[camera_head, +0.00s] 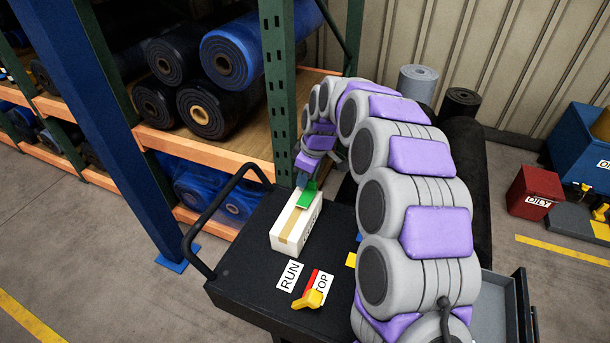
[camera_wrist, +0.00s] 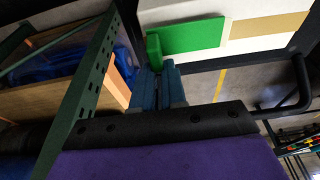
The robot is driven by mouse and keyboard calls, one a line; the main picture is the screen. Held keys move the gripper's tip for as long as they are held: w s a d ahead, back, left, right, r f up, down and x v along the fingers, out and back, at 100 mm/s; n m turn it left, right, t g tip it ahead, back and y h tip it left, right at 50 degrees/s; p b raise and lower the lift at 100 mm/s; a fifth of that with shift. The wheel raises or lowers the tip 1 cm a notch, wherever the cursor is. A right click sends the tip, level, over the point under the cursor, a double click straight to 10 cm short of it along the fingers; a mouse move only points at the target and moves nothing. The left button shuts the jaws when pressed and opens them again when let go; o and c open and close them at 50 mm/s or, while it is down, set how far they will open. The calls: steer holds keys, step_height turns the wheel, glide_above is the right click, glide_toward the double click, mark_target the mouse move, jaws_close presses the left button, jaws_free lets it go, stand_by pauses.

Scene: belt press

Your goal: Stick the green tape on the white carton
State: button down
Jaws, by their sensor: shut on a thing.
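The white carton (camera_head: 283,243) stands on the black cart top, with a tan strip (camera_head: 292,226) along its upper face. The green tape (camera_head: 307,197) is a flat green piece with a raised tab, at the carton's far end. In the wrist view the green tape (camera_wrist: 195,35) lies over the white face of the carton (camera_wrist: 235,47), beside the tan strip. Whether it is pressed flat there I cannot tell. My gripper (camera_head: 304,183) is above the far end; in the wrist view its blue fingers (camera_wrist: 158,68) are shut on the tape's tab.
The cart top (camera_head: 240,240) carries RUN (camera_head: 289,276) and STOP labels, with a yellow lever (camera_head: 308,299) near them. A black handle rail (camera_head: 197,240) edges the left. A green rack post (camera_head: 280,90) and shelves of rolls stand close behind.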

steer(key=shift+a+f, duration=0.1)
steer(key=shift+a, duration=0.85)
steer(key=shift+d, duration=0.8)
steer(key=shift+a+f, duration=0.4)
steer(key=shift+a, duration=0.25)
steer(key=shift+d, duration=0.5)
steer(key=shift+a, duration=0.15)
steer(key=c, duration=1.1)
jaws_free()
steer(key=shift+a, duration=0.15)
steer(key=p+v, duration=0.2)
steer(key=v, duration=1.5)
